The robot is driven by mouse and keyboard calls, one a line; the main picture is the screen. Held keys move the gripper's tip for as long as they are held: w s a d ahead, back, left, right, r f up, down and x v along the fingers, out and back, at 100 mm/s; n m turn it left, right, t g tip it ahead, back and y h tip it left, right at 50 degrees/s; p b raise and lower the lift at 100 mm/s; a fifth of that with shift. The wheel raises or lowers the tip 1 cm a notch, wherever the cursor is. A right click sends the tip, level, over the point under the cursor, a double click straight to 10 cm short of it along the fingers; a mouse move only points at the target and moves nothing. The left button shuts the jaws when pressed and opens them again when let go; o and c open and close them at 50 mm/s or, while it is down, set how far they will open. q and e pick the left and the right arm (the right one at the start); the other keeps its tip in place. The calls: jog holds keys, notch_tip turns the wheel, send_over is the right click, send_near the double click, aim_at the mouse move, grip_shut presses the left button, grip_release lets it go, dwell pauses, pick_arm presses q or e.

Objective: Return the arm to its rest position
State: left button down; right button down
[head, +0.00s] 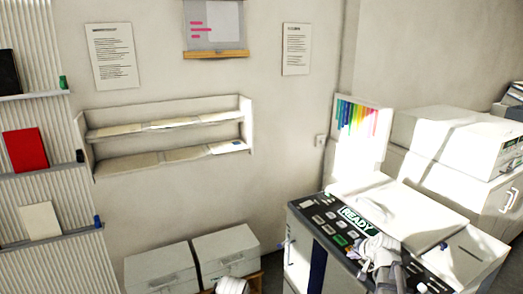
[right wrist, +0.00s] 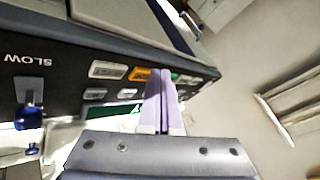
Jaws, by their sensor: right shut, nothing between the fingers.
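My right gripper (head: 372,258) is in front of the dark control panel of a white machine (head: 440,210) at the lower right of the head view. In the right wrist view its two pale lilac fingers (right wrist: 161,82) are pressed together with nothing between them. They overlap the row of buttons on the panel (right wrist: 55,72); whether they touch it I cannot tell. The green READY display (head: 357,218) shows just above the gripper in the head view.
A blue-knobbed lever (right wrist: 28,118) stands beside the word SLOW. Two grey boxes (head: 162,270) sit low by the wall. A wall shelf (head: 165,108) holds paper stacks. Another white machine (head: 455,140) stands at the right.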

jog(key=s+a+f+n+g, duration=0.1)
jog(key=s+a+n, duration=0.15)
jog(key=a, duration=0.35)
jog(key=s+a+f+n+g+y, duration=0.1)
jog(key=s+a+g, duration=0.15)
jog(key=a, duration=0.35)
jog(key=s+a+f+n+g, duration=0.1)
jog(key=s+a+f+n, duration=0.1)
jog(key=s+a, duration=0.3)
jog(key=s+a+n+g+h, duration=0.3)
jog(key=s+a+n+g, duration=0.1)
jog(key=s+a, duration=0.8)
jog(key=s+f+n, duration=0.1)
jog(key=s, duration=0.2)
jog(key=shift+s+a+n, duration=0.15)
jog(key=shift+a+n, duration=0.15)
jog(key=shift+n, duration=0.05)
